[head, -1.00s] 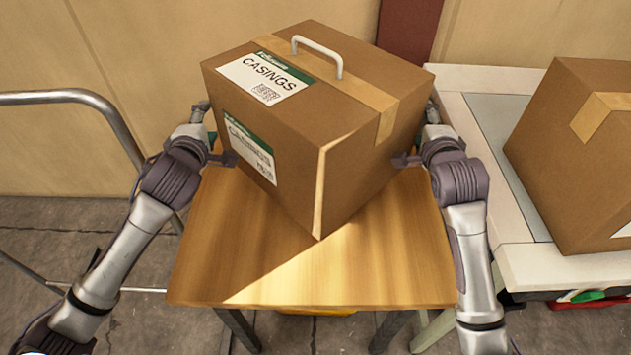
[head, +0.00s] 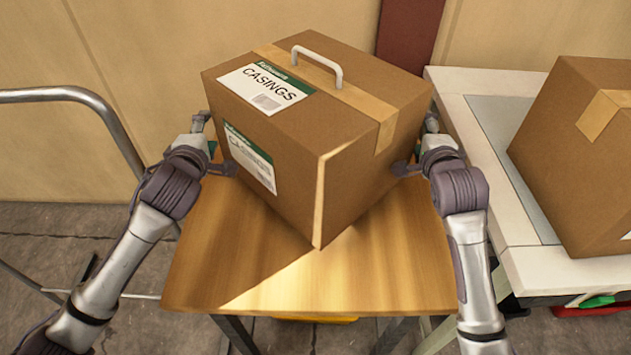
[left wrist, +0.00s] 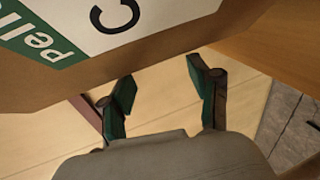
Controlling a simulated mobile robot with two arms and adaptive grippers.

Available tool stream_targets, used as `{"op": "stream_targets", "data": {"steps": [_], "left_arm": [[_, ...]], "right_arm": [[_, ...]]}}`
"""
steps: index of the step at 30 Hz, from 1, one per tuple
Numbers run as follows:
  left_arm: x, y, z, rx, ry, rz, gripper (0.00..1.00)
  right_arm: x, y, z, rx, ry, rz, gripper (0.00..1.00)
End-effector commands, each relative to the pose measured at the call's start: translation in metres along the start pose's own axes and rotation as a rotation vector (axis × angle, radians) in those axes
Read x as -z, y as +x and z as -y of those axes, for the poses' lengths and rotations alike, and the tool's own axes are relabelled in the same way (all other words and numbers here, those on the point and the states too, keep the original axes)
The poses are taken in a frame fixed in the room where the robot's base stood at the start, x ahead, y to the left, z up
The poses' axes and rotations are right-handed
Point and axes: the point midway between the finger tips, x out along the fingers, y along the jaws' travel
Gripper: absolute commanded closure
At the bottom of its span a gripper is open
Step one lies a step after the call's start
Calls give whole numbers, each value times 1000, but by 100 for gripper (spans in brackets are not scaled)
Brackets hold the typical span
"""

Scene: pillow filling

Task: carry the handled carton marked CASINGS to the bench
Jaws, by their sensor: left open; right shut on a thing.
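The brown carton marked CASINGS (head: 360,175) sits turned corner-forward over the wooden table (head: 310,275). It has a white handle (head: 318,62) on top and labels on its top and left face. My left gripper (head: 213,145) is beside its left face with fingers apart; in the left wrist view the open fingers (left wrist: 160,88) have nothing between them, with the carton (left wrist: 150,82) just beyond. My right gripper (head: 417,146) is at the carton's right face, shut on it; the exact contact is partly hidden. Which surface is the bench is not marked.
A white-edged table (head: 515,260) stands close on the right, bearing another brown carton (head: 570,155). A grey metal rail (head: 75,95) is on the left. A wall is behind. Bare wood shows in front of the CASINGS carton.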

Motion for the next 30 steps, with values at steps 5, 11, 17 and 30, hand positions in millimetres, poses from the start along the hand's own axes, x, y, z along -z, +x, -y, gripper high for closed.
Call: {"op": "stream_targets", "data": {"steps": [5, 11, 17, 30], "left_arm": [[-16, 0, 14, -4, -2, 41, 38], [-16, 2, 24, -4, -2, 41, 38], [-16, 3, 28, 3, -1, 40, 38], [8, 4, 26, 4, -2, 31, 31]], "right_arm": [[-16, 1, -7, 16, 17, 37, 38], [-16, 4, -18, 16, 17, 37, 38], [-15, 4, -21, 9, 16, 36, 38], [7, 5, -21, 4, 11, 30, 38]]}}
